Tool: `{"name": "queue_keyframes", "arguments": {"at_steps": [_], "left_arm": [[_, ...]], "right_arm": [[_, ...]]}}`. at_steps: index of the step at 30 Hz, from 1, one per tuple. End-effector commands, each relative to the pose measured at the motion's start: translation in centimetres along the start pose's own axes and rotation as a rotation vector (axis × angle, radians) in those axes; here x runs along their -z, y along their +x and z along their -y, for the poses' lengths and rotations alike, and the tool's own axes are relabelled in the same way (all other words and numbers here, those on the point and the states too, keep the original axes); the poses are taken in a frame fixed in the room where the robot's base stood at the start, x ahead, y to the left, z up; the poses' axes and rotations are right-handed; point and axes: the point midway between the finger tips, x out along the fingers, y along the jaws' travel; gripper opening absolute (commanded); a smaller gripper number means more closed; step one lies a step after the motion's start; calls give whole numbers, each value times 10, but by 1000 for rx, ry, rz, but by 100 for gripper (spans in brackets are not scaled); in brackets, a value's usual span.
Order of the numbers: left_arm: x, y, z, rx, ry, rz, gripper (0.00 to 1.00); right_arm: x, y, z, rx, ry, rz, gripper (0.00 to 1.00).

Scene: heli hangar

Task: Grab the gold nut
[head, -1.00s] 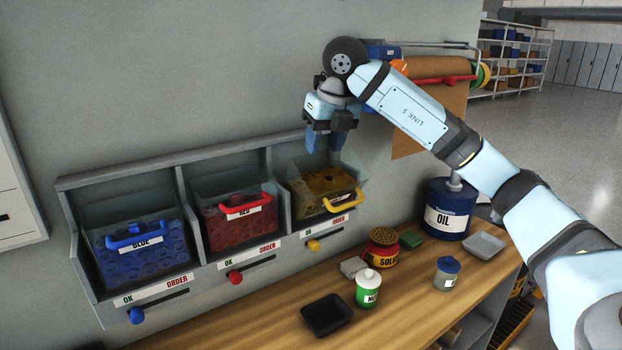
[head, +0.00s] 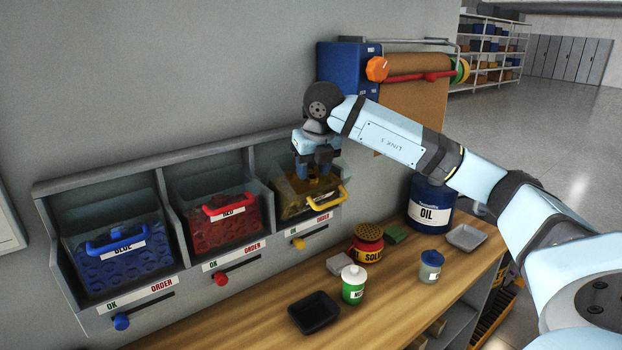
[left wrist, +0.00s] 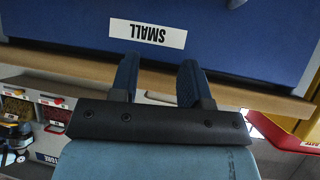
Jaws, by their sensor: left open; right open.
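The right-hand bin with a yellow handle (head: 331,198) holds gold-coloured contents (head: 291,203). Single nuts cannot be told apart at this size. My right gripper (head: 314,174) points down at this bin, its blue fingers open, with the fingertips at or just inside the bin's top. Whether they touch anything is hidden. My left gripper (left wrist: 160,70) is open and empty in the left wrist view, its fingers in front of a blue box labelled SMALL (left wrist: 240,55). The left gripper is outside the head view.
A blue bin (head: 118,268) and a red bin (head: 226,230) stand left of the gold one, with partitions between. On the wooden bench (head: 250,325) are a black tray (head: 314,313), a green-and-white jar (head: 353,285), a yellow-and-red tin (head: 368,245) and an oil drum (head: 430,203).

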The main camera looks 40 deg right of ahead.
Motion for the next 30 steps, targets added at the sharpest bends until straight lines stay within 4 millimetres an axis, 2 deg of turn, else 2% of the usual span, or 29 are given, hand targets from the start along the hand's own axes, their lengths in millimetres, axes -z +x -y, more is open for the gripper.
{"name": "queue_keyframes", "arguments": {"at_steps": [3,6,13,18,30], "left_arm": [[4,-2,0,0,-1,-1,43],[4,-2,0,0,-1,-2,43],[4,-2,0,0,-2,-2,43],[4,-2,0,0,-1,-2,43],[3,-1,0,0,-2,-2,43]], "right_arm": [[0,15,0,0,1,-2,45],[0,22,0,0,1,-1,45],[0,23,0,-1,0,1,45],[0,23,0,-1,0,1,9],[0,22,0,-1,1,1,8]]}}
